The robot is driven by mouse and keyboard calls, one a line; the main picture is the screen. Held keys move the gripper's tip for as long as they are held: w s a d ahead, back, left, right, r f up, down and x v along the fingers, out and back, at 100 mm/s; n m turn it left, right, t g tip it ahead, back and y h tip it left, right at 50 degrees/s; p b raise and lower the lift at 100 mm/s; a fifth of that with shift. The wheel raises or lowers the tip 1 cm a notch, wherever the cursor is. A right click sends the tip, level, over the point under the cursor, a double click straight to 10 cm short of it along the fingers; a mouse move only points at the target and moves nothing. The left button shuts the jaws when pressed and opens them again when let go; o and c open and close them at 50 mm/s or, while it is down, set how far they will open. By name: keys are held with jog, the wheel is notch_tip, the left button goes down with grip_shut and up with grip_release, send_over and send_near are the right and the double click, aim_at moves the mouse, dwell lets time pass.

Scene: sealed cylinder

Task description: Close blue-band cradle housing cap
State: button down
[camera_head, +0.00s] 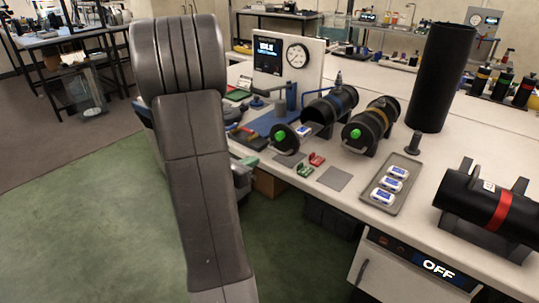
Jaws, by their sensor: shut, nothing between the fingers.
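The blue-band cradle housing (343,101) is a dark cylinder lying on its side on the white bench. A round black cap with a green centre (283,139) stands in front of its near end, apart from the housing's mouth. A small white-and-blue cell (303,131) shows between the cap and the housing; I cannot tell exactly what it rests on. My arm fills the left middle of the picture, left of the housing. My gripper's fingers do not show; the arm hides that area.
A yellow-band housing (382,111) with a green-centred cap lies to the right. A grey tray (408,166) holds white-and-blue cells. A gauge panel (287,65) stands behind. Small red and green pieces lie in front.

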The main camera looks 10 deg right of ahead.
aim_at(275, 151)
jog(key=x, duration=0.8)
jog(key=shift+w+d, duration=0.25)
jog(key=shift+w+f, duration=0.1)
jog(key=shift+f, duration=0.05)
